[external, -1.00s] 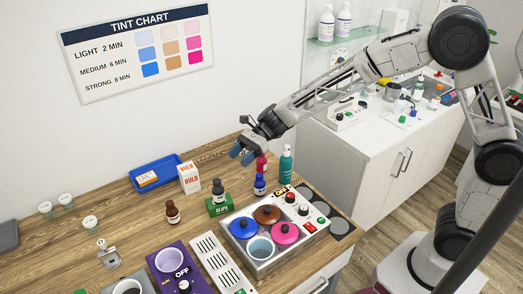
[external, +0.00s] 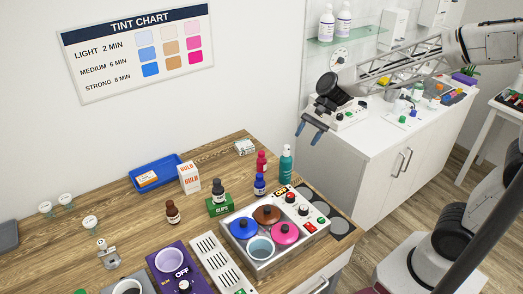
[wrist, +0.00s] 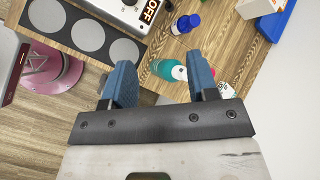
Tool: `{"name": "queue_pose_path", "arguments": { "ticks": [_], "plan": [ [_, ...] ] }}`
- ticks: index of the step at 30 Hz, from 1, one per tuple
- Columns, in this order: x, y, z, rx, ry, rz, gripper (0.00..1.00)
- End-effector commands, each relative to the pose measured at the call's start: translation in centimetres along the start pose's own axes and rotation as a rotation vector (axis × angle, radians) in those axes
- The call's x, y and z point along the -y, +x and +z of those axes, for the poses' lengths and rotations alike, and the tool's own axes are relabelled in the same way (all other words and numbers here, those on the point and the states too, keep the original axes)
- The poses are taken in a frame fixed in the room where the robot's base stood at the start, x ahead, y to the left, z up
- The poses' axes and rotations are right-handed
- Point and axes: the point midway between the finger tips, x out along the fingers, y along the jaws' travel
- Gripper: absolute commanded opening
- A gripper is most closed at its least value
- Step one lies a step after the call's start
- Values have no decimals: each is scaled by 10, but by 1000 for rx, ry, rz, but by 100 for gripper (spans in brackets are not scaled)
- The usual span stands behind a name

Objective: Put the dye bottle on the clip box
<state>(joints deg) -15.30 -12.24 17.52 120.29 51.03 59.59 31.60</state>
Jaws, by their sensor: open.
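A small dark bottle (external: 218,189) with a black cap, which looks like the dye bottle, stands upright at the green clip box (external: 220,208). Its base appears to rest on the box top. Other small bottles are a brown one (external: 172,212), a blue one (external: 259,185) and a red one (external: 262,163). My gripper (external: 306,134) is open and empty, up in the air right of the bottles and well apart from the clip box. In the wrist view, my gripper's blue fingers (wrist: 162,82) are spread. The clip box cannot be made out there.
A teal pump bottle (external: 286,163) stands below my gripper, and shows in the wrist view (wrist: 163,69). A warmer with colored pots (external: 304,238) sits at the counter's right. A bulb box (external: 189,178) and blue tray (external: 136,171) stand behind. Bare wood lies left of the brown bottle.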

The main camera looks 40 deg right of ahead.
Motion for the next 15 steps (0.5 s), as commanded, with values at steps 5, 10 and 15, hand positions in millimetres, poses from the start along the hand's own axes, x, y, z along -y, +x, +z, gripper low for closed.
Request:
{"name": "queue_pose_path", "arguments": {
  "ticks": [5,10,15],
  "plan": [
    [-54,-42,2,-123,-163,60,54],
    [-106,-75,3,-237,-315,137,54],
    [-159,-105,5,-345,-459,230,54]
  ]
}}
